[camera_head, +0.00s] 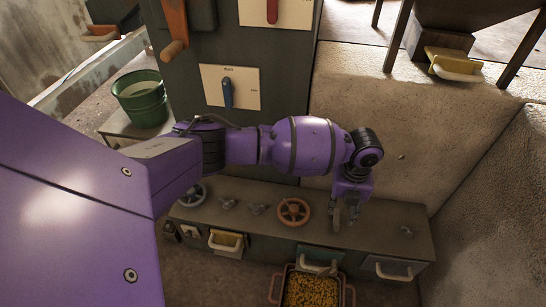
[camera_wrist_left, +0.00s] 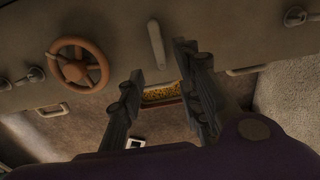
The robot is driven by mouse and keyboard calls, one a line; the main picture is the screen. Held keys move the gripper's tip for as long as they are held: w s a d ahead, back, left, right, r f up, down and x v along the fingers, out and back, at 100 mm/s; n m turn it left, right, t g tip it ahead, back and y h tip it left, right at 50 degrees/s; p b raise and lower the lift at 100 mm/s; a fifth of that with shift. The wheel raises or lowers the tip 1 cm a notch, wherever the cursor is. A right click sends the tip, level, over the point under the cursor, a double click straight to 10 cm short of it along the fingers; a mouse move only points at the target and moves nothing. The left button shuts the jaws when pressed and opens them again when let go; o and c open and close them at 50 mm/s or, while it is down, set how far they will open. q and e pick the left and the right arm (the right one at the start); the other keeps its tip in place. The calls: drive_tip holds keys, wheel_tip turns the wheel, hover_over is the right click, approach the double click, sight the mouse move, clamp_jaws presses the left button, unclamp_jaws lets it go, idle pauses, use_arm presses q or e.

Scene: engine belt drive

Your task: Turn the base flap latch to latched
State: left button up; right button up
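Several small levers and handles sit on the long grey bench; no readable label tells me which is the base flap latch. A pale straight lever (camera_wrist_left: 156,42) shows in the left wrist view, just ahead of the gap between my left fingers. It looks nearly in line with the fingers, and I see no clear contact. My left gripper (camera_head: 346,218) is above the bench, right of the orange handwheel (camera_head: 294,211). In the left wrist view the fingers (camera_wrist_left: 158,62) are apart and empty. My right gripper is not in view.
Other small handles on the bench are a winged one (camera_head: 228,204) and one at the right (camera_head: 407,232). A bin of yellow grains (camera_head: 311,290) stands below the front edge. A blue lever (camera_head: 227,93) is on the upright panel; a green bucket (camera_head: 142,98) stands left.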

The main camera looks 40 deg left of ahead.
sight(337, 222)
use_arm(q)
wheel_tip(337, 222, down, 7)
drive_tip(key=b, duration=0.3)
drive_tip(key=shift+f, duration=0.1)
drive_tip(key=shift+w, duration=0.1)
clamp_jaws()
